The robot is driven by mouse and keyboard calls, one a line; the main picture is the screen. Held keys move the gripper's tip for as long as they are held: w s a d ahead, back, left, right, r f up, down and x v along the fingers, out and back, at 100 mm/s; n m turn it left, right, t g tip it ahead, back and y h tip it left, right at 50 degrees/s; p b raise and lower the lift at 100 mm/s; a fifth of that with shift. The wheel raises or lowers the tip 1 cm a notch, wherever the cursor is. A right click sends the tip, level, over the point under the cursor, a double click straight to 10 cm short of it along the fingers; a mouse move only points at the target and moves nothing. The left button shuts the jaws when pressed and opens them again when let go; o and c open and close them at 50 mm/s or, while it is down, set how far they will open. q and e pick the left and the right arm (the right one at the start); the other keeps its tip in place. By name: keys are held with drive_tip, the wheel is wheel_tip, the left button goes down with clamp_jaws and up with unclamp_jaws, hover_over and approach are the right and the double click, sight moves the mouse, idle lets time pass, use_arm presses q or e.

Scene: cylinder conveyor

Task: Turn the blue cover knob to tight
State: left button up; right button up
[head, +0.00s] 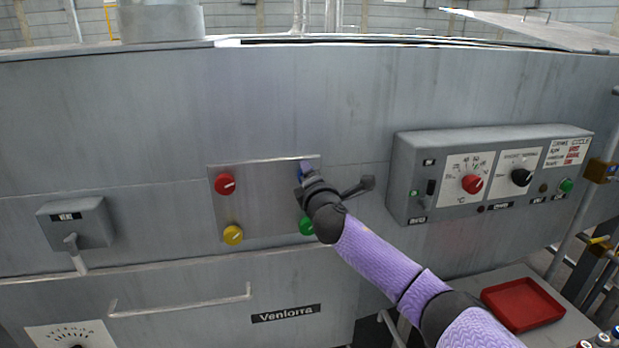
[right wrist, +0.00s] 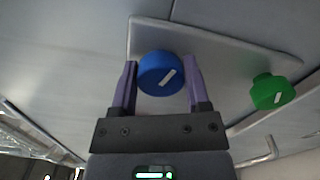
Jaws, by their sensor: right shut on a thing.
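The blue cover knob (right wrist: 152,76) sits on the grey panel plate and has a white pointer line slanting up to the right in the right wrist view. My right gripper (right wrist: 161,66) has one purple finger on each side of the knob and is shut on it. In the head view my right gripper (head: 306,172) is at the upper right corner of the panel plate (head: 265,205) and hides most or all of the blue knob. No tight mark can be read. My left gripper is not in view.
The plate also carries a red knob (head: 225,184), a yellow knob (head: 233,235) and a green knob (head: 306,226), partly behind my right arm. A control box (head: 405,160) juts out at the right. A switch box (head: 75,222) is at the left. A red tray (head: 522,304) lies at lower right.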

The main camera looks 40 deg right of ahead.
drive_tip(key=m, duration=0.2)
drive_tip(key=shift+m, duration=0.4)
drive_tip(key=m, duration=0.2)
drive_tip(key=shift+f+m, duration=0.15)
drive_tip(key=shift+m, duration=0.25)
drive_tip(key=m, duration=0.4)
drive_tip(key=shift+f+m+p, duration=0.1)
drive_tip(key=shift+m+p, duration=0.25)
drive_tip(key=shift+m, duration=1.15)
